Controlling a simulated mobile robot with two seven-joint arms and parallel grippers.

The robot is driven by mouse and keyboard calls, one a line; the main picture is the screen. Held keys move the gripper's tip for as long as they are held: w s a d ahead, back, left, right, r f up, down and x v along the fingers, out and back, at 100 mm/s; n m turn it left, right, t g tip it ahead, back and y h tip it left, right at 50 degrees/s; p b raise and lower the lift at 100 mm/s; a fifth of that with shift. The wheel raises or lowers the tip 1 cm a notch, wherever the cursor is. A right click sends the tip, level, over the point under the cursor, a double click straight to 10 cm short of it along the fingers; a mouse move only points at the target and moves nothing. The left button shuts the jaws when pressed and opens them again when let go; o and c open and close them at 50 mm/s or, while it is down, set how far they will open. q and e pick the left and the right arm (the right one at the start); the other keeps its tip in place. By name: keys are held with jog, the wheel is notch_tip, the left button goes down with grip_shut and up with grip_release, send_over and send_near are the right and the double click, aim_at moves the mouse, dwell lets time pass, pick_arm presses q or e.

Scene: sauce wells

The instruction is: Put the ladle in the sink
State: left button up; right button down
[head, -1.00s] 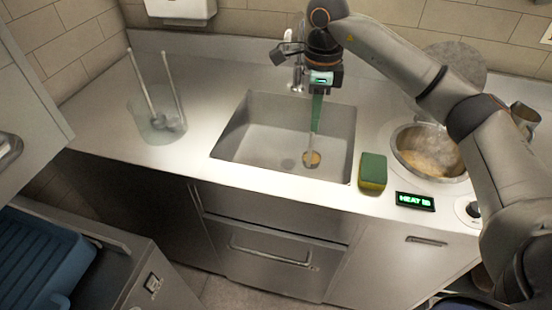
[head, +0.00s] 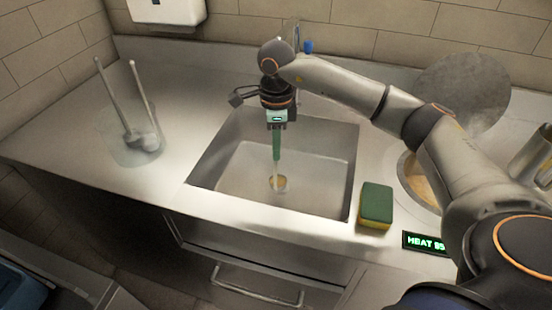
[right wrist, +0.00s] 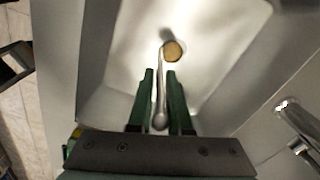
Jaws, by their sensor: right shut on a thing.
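The ladle hangs upright from my right gripper (head: 277,150), its thin grey handle between the green fingers. Its round bowl (head: 277,183), yellowish-brown inside, is at the bottom end, within the outline of the steel sink (head: 310,190). In the right wrist view the handle (right wrist: 161,85) runs between the two fingers (right wrist: 160,100), and the bowl (right wrist: 173,51) shows against the pale basin. I cannot tell whether the bowl touches the sink floor. My left gripper is not in view.
A green and yellow sponge (head: 376,204) sits right of the sink. A pot (head: 415,180) is partly hidden behind my right arm, with a heat display (head: 424,243) in front. A clear container (head: 133,145) with utensils stands left. The faucet (right wrist: 297,117) is beside the basin.

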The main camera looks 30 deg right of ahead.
jog(key=shift+f, duration=1.9)
jog(key=shift+f, duration=0.15)
jog(key=c, duration=0.8)
grip_release()
jog(key=shift+c, duration=0.2)
notch_tip(320, 180, up, 12)
jog(key=shift+r, duration=0.25)
